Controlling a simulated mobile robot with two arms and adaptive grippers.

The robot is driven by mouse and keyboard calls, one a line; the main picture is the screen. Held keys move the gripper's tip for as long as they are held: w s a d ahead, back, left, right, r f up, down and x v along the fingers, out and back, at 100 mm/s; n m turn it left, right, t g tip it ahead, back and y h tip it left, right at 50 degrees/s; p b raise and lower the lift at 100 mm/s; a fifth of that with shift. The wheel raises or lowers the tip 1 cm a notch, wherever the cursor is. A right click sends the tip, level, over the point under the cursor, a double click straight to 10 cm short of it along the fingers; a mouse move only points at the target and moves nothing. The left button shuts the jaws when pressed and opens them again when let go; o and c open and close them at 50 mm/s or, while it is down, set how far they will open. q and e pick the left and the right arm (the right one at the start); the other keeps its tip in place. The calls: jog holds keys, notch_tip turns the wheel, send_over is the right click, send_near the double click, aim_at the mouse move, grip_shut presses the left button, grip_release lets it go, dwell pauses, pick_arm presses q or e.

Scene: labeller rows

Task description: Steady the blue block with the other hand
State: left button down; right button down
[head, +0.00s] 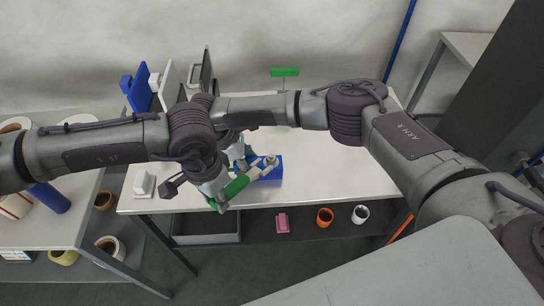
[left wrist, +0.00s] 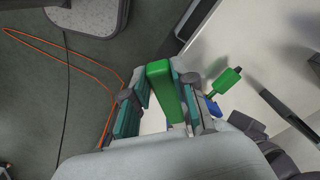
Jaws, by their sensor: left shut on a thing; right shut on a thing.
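The blue block (head: 268,173) is at the front of the white table, partly covered by gripper fingers. My left gripper (head: 230,192) is shut on a green block (head: 237,186), just left of the blue block near the table's front edge. The left wrist view shows this green block (left wrist: 160,75) between the two fingers. My right gripper (head: 250,160) reaches in from behind the left wrist and is shut on the blue block. Its fingers are largely hidden, so the exact contact is hard to see.
Blue, white and dark upright panels (head: 140,88) stand at the back left, and a small white object (head: 144,184) at the front left. A shelf below holds a grey tray (head: 206,228) and cups. The table's right part is clear.

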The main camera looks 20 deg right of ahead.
jog(key=shift+w+d, duration=0.25)
jog(key=shift+d, duration=0.35)
jog(key=shift+c, duration=2)
grip_release()
jog(key=shift+a, duration=0.1)
jog(key=shift+a+r, duration=0.1)
jog(key=shift+r, duration=0.1)
jog(key=v, duration=1.1)
jog(key=shift+a+r, duration=0.2)
jog(key=shift+a, duration=0.1)
